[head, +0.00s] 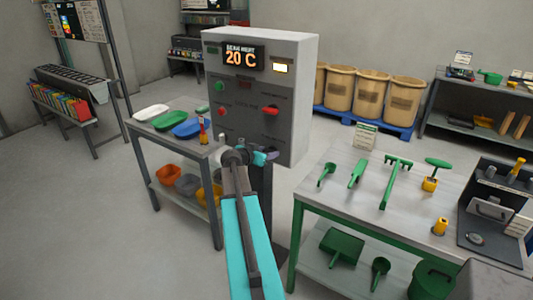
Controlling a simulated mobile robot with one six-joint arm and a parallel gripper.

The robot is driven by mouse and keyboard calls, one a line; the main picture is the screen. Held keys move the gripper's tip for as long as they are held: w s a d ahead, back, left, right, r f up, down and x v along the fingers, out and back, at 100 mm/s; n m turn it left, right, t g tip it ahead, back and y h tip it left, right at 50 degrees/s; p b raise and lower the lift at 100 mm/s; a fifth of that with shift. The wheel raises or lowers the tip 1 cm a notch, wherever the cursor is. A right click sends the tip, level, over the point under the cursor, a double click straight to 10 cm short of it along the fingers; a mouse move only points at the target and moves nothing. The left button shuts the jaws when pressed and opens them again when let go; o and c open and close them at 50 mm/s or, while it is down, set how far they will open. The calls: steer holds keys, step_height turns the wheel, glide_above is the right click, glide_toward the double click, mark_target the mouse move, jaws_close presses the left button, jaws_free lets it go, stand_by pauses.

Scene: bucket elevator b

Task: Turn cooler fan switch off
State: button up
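A grey control box (297,75) stands in the middle of the head view, with a lit display (240,58) that reads "20 C". Its front carries a green button (219,86), a small red control (222,111), a larger red switch (270,110) and a lit yellowish panel (281,68). The labels are too small to read, so I cannot tell which one is the cooler fan switch. My gripper (268,157) is at the box's lower edge, below the larger red switch and apart from it. Its fingers are too small and overlapped to show their opening.
A grey table (150,115) with white, green and blue trays stands to the left. A green-framed bench (330,205) with green tools stands to the right. Several tan bins (340,90) stand on a blue pallet behind. Open floor lies at the left.

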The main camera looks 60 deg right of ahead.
steer(key=shift+f+b, duration=0.1)
steer(key=shift+b, duration=0.5)
steer(key=n+g+h+b, duration=0.1)
steer(key=n+g+b, duration=0.1)
steer(key=n+b, duration=0.2)
steer(key=w+f+n+g+h+b, duration=0.1)
steer(key=n+g+b, duration=0.1)
steer(key=n+b, duration=0.3)
steer(key=n+g+h+b, duration=0.1)
steer(key=n+g+b, duration=0.2)
steer(key=n+b, duration=0.1)
steer(key=shift+w+f+b, duration=0.25)
steer(key=shift+w+b, duration=0.05)
steer(key=shift+b, duration=0.15)
steer(key=shift+n, duration=0.3)
steer(key=o, duration=1.1)
steer(key=shift+c, duration=0.2)
steer(key=b+v, duration=0.2)
steer(key=v, duration=1.1)
steer(key=shift+a, duration=0.35)
